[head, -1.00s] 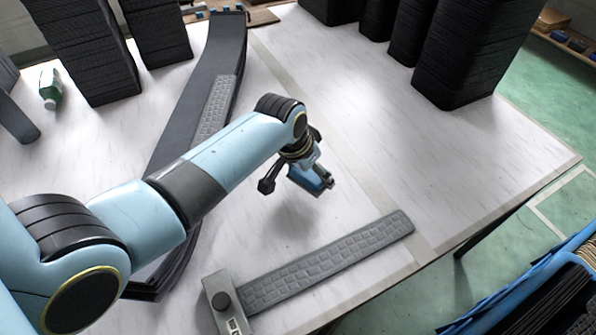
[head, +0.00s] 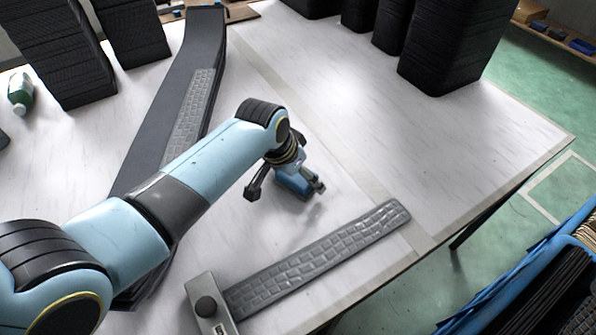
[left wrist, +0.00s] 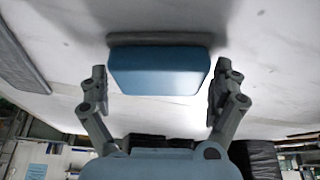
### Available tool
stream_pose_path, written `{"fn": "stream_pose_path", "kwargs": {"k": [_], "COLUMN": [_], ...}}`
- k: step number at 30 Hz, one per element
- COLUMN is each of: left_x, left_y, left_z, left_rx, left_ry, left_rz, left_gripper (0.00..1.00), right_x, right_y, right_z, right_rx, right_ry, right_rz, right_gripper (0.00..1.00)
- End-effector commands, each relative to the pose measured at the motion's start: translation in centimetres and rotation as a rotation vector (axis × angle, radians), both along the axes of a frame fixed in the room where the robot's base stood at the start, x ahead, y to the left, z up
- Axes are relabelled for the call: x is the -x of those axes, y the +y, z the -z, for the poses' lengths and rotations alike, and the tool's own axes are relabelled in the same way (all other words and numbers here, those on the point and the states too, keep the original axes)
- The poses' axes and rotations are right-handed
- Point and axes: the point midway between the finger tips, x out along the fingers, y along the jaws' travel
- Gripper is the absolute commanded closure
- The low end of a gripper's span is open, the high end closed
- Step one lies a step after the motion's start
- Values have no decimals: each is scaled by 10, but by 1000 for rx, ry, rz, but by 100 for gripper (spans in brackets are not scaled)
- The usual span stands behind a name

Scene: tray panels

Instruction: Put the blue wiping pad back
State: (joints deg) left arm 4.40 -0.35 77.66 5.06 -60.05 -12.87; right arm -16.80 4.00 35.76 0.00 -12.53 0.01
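The blue wiping pad (head: 294,187) is at the white table (head: 370,140), below my left gripper (head: 287,188). In the left wrist view the pad (left wrist: 160,72) is a blue block with a grey layer along its far edge. It lies between the two fingers of my left gripper (left wrist: 160,82), with a narrow gap showing at each side, so the fingers look open around it. Whether its underside touches the table is hard to tell. My right gripper is not in view.
A grey textured strip with a clamp-like end (head: 207,303) lies in front of the gripper. A long dark panel (head: 150,135) lies to the left. Dark stacks (head: 445,45) stand at the back, and a green bottle (head: 20,93) at far left. The table to the right is clear.

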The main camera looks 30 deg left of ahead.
Motion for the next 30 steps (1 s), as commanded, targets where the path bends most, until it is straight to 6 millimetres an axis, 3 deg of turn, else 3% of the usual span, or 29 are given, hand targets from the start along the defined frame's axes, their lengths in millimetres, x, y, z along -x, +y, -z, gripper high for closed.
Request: {"fn": "stream_pose_path", "kwargs": {"k": [6, 11, 24, 30], "left_x": [0, 1, 34, 43], "left_y": [0, 1, 8, 10], "left_z": [0, -7, -90, -111], "left_rx": [0, -1, -1, 0], "left_ry": [0, -1, -2, 0], "left_rz": [0, 0, 1, 0], "left_gripper": [0, 0, 0, 0], "right_x": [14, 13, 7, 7], "right_y": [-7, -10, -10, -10], "right_z": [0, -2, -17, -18], "right_rx": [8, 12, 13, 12], "right_ry": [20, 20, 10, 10], "right_rz": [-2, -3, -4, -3], "right_gripper": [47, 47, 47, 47]}}
